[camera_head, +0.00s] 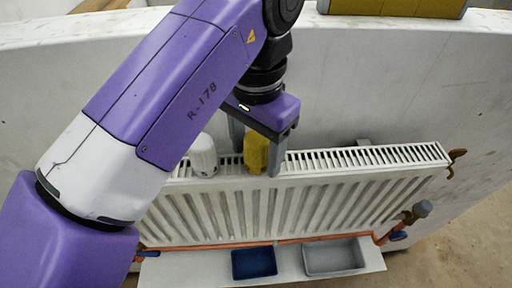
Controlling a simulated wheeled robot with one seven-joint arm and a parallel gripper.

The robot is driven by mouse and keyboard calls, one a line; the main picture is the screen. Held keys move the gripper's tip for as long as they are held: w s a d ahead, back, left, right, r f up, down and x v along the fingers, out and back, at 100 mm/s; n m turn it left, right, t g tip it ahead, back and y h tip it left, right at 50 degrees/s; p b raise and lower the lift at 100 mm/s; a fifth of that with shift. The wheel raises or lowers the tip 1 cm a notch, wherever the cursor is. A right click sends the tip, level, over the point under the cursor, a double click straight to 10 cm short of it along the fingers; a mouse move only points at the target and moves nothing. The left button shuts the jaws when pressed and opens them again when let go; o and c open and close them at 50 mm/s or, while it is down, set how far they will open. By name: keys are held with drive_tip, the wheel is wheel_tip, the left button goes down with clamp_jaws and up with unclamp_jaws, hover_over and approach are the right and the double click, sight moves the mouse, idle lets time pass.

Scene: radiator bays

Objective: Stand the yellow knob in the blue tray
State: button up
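The yellow knob (256,152) is at the top grille of the white radiator, upright, beside a white knob. My gripper (256,155) points down from above, with one grey finger on each side of the yellow knob. The fingers look very close to its sides, but I cannot tell whether they press on it. The knob's upper end is partly hidden under the gripper body. The blue tray (254,275) lies low in front of the radiator, on a pale shelf, and looks empty.
The white knob (203,156) stands just left of my gripper on the radiator (300,208). A grey tray (333,271) sits right of the blue tray on the shelf (205,269). Copper pipes and valves (421,208) flank the radiator. A pale wall rises behind.

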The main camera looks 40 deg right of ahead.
sight(256, 137)
wheel_tip(256, 137, up, 11)
drive_tip(key=p, duration=0.6)
drive_tip(key=shift+f, duration=0.1)
drive_tip(key=shift+r, duration=0.75)
